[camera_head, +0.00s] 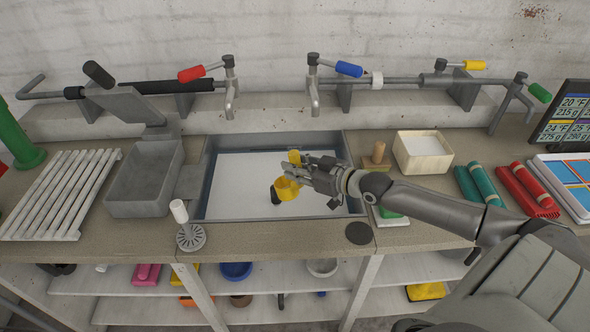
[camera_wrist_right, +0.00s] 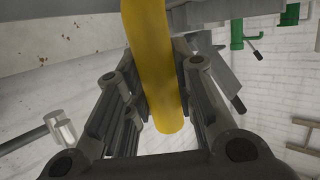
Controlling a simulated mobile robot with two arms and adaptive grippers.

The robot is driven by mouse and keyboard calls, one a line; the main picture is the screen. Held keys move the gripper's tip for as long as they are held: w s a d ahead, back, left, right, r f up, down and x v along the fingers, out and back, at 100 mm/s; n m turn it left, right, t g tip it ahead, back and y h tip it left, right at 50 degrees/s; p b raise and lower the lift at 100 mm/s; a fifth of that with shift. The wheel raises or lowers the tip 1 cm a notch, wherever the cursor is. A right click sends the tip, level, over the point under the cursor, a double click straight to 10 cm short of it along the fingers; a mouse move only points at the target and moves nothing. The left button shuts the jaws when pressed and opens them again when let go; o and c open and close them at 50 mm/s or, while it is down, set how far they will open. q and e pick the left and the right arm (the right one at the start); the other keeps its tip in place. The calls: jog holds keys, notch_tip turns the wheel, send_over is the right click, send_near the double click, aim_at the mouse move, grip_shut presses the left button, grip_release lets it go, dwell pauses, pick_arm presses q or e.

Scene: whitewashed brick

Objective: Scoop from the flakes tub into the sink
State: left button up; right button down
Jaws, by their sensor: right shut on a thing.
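My right gripper (camera_head: 306,172) is shut on a yellow scoop (camera_head: 287,189) above the right half of the sink. The scoop's cup hangs at the left of the fingers; what is in it cannot be made out. In the right wrist view a yellow bar of the scoop (camera_wrist_right: 150,65) runs between the fingers (camera_wrist_right: 160,105). The sink (camera_head: 240,207) is a grey rectangular basin with a pale floor. My left gripper is not in view.
Taps with red (camera_head: 191,74) and blue (camera_head: 349,69) handles reach over the sink's back edge. A grey bin (camera_head: 145,190) and a slatted rack (camera_head: 60,195) stand left. Rolled towels (camera_head: 535,184) lie at right.

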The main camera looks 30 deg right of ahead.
aim_at(298, 153)
jog(key=shift+r, duration=0.1)
notch_tip(298, 153, up, 5)
jog(key=p, duration=0.5)
dwell(0.5)
dwell(0.4)
